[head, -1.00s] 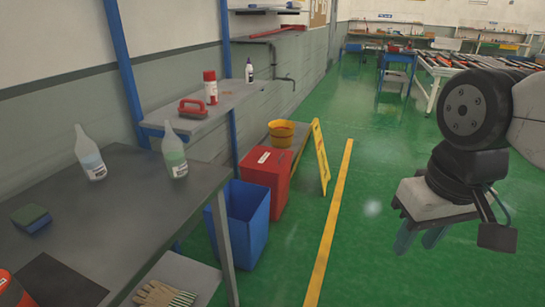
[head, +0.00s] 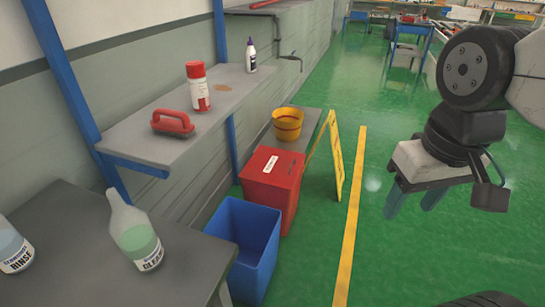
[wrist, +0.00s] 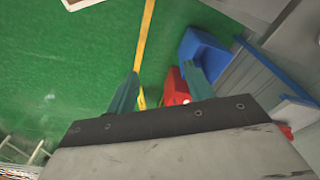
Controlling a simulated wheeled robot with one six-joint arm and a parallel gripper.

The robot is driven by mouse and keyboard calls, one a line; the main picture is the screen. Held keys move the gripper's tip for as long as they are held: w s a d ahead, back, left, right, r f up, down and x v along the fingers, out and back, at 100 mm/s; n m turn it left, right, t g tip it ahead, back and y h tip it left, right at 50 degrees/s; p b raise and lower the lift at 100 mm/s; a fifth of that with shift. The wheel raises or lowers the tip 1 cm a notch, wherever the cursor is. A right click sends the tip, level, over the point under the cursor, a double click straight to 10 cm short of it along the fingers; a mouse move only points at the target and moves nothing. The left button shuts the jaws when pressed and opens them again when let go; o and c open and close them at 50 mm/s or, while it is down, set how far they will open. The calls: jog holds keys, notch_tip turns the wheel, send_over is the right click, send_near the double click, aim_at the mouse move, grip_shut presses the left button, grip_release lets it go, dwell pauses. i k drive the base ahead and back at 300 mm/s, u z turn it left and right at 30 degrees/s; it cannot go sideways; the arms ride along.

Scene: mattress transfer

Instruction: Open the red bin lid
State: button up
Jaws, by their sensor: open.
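The red bin (head: 272,183) stands on the green floor with its red lid (head: 272,166) shut. A white label lies on the lid. In the wrist view the red bin (wrist: 176,88) shows small, partly hidden behind one finger. My gripper (head: 410,205) is open and empty. It hangs in the air to the right of the bin, across the yellow floor line, well apart from it. Its two teal fingers also show in the wrist view (wrist: 162,92).
An open blue bin (head: 248,245) stands in front of the red bin. A yellow floor sign (head: 334,160) and a yellow bucket (head: 287,124) on a low shelf are beside and behind it. Tables with bottles (head: 135,235) are at the left. The green floor (head: 400,270) at right is clear.

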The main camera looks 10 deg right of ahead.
aim_at(269, 166)
jog(key=u, duration=0.1)
jog(key=k, duration=0.4)
jog(key=z, duration=0.9)
jog(key=i, duration=1.3)
jog(key=u, duration=0.55)
jog(key=i, duration=0.4)
jog(key=u, duration=0.45)
